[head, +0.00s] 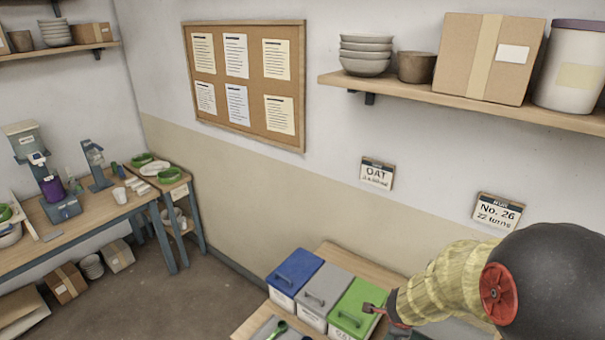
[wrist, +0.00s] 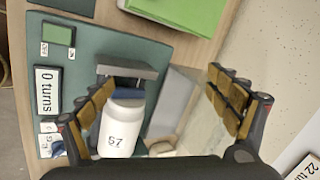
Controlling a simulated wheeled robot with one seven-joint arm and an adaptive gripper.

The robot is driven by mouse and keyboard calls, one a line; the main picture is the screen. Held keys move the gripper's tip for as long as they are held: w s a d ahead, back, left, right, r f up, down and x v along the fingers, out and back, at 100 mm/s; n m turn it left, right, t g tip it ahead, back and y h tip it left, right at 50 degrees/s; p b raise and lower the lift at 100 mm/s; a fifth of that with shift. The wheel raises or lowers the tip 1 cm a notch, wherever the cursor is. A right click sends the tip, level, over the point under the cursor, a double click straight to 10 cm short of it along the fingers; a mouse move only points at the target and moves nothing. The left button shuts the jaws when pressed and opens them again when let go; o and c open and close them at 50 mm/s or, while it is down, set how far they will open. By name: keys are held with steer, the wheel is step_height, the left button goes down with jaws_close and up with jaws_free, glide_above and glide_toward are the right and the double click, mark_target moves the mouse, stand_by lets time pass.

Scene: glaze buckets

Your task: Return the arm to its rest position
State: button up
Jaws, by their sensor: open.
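My arm (head: 450,283) reaches in from the right in the head view, over the bench with lidded bins. My gripper (wrist: 160,80) shows in the wrist view, its padded fingers wide apart. A white jar (wrist: 118,138) marked 57 appears between the fingers, closer to the left one, under a grey bracket (wrist: 126,71). I cannot tell how far below the fingers it is, and no finger is seen closed on it.
Blue (head: 296,268), grey (head: 324,287) and green (head: 354,306) lidded bins stand left of the arm. A wall shelf (head: 470,103) with bowls and a box hangs above. A teal board (wrist: 90,52) lies under the gripper. The floor (head: 185,292) is clear at left-centre.

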steer(key=s+a+r+n+y+b, duration=0.1)
steer(key=s+a+r+n+y, duration=0.2)
steer(key=a+n, duration=0.35)
steer(key=s+a+r+n+y+b, duration=0.1)
steer(key=a+r+n+y, duration=0.2)
steer(key=a+r+n, duration=0.4)
steer(key=s+d+r+n+h+b, duration=0.1)
steer(key=s+d+r+n+b, duration=0.1)
steer(key=s, duration=0.8)
steer(key=s+d+r+n+h+b, duration=0.2)
steer(key=s+d+r+n+b, duration=0.1)
steer(key=s, duration=0.7)
steer(key=r+n+b, duration=0.1)
steer(key=n+b, duration=0.1)
steer(key=shift+r+n+t+h, duration=0.25)
steer(key=shift+n+t+h, duration=0.05)
steer(key=shift+n, duration=0.05)
steer(key=shift+c, duration=0.3)
